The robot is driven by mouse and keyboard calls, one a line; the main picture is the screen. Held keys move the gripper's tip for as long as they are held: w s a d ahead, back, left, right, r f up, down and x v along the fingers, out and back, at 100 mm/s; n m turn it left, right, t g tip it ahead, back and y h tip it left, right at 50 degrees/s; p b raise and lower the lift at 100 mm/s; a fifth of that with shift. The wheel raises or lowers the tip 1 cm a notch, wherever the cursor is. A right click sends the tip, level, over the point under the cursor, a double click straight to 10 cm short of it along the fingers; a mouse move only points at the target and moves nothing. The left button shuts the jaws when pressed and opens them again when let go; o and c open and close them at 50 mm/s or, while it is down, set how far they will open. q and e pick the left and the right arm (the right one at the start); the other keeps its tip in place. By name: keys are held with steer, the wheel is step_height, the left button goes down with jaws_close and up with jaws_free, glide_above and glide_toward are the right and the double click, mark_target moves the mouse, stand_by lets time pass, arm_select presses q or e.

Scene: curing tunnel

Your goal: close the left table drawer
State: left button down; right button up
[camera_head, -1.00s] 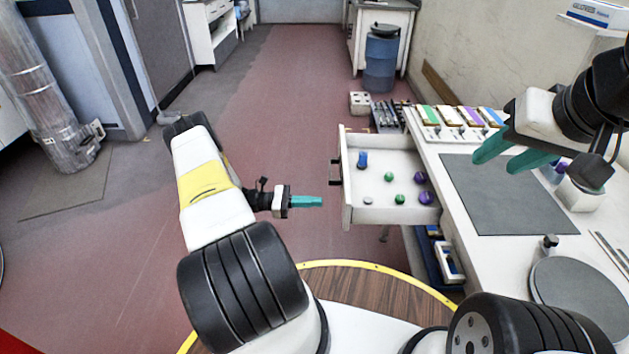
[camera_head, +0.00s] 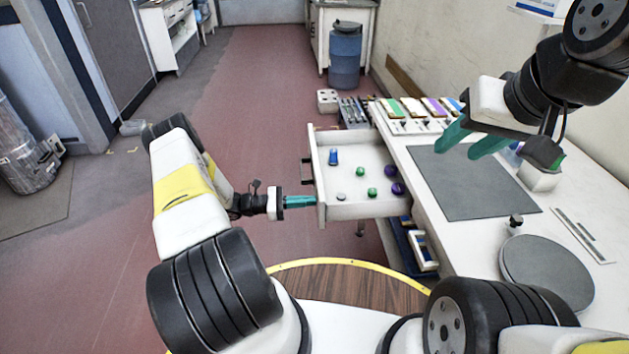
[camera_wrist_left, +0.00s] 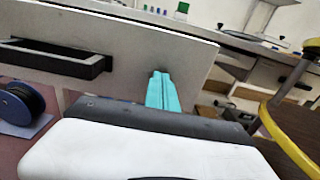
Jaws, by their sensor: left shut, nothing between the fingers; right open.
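The left table drawer (camera_head: 372,211) is pulled out from the white table in the head view, with its front panel on the left side. Its dark handle (camera_head: 307,170) is on that front; the handle also shows in the left wrist view (camera_wrist_left: 55,60). Small blue, green, purple and grey pieces lie inside the drawer. My left gripper (camera_head: 301,201) is shut and empty, its teal fingertips at the near end of the drawer front. In the left wrist view the fingers (camera_wrist_left: 162,92) meet or nearly meet the front panel; contact is unclear. My right gripper (camera_head: 468,143) is open above the table.
The white table (camera_head: 470,235) carries a dark grey mat (camera_head: 465,180), a round grey disc (camera_head: 546,270) and several coloured blocks at the back. A blue barrel (camera_head: 345,58) stands on the floor beyond. The red floor left of the drawer is clear.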

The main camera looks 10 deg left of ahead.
arm_select(q)
steer(key=x, duration=2.8)
steer(key=shift+d+f, duration=0.1)
steer(key=shift+f, duration=0.1)
steer(key=shift+w+d+r, duration=0.1)
steer(key=shift+d, duration=0.35)
